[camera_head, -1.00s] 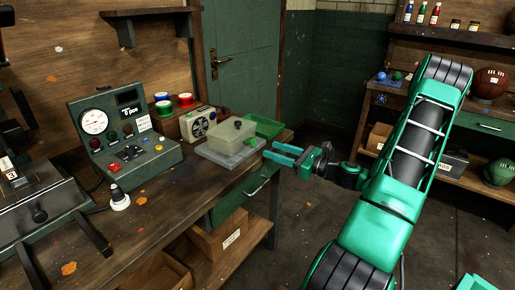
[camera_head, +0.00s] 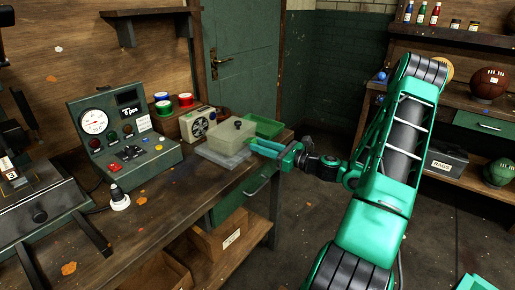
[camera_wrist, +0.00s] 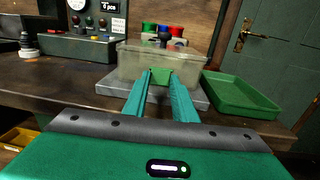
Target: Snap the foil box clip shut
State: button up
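The foil box (camera_head: 228,137) is a pale translucent box with a dark knob on top, standing on a grey slab at the bench's right end. It also shows straight ahead in the wrist view (camera_wrist: 130,62). A small green tab, which looks like the clip (camera_wrist: 160,76), shows low on the box's near face. My gripper (camera_head: 252,146) is at the box's right side in the head view. In the wrist view my gripper (camera_wrist: 160,74) has its two teal fingers apart, pointing at the box with the tab showing between their tips. I cannot tell whether they touch it.
The grey slab (camera_wrist: 108,86) lies under the box. A green tray (camera_head: 266,128) sits just beside it, to the right in the wrist view. A control panel (camera_head: 125,130), colored spools (camera_head: 163,106) and a fan unit (camera_head: 198,123) stand left and behind. The front bench top is mostly clear.

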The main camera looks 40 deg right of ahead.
aim_at(247, 140)
jog(key=shift+a, duration=0.35)
jog(key=shift+d+r, duration=0.1)
jog(key=shift+d, duration=0.3)
jog(key=shift+r+g, duration=0.1)
jog(key=shift+g, duration=0.2)
jog(key=shift+w+a+r+g+h, duration=0.15)
jog(key=shift+r+g+h, duration=0.65)
jog(key=shift+g, duration=0.4)
jog(key=r+g, duration=0.1)
jog(key=r+g+h, duration=0.1)
jog(key=g, duration=0.1)
jog(key=shift+w+a, duration=0.15)
jog(key=shift+w, duration=0.2)
jog(key=g, duration=0.1)
jog(key=w+r+g+h, duration=0.1)
jog(key=g, duration=0.1)
jog(key=shift+w+a+r+h, duration=0.1)
jog(key=shift+a+r+h, duration=0.05)
jog(key=shift+a+h, duration=0.15)
jog(key=shift+w+a+r+g+h, duration=0.2)
jog(key=shift+w+g+h, duration=0.15)
jog(key=shift+g, duration=0.45)
jog(key=shift+w+a+r+g+h, duration=0.15)
jog(key=shift+w+g+h, duration=0.15)
jog(key=shift+g, duration=0.5)
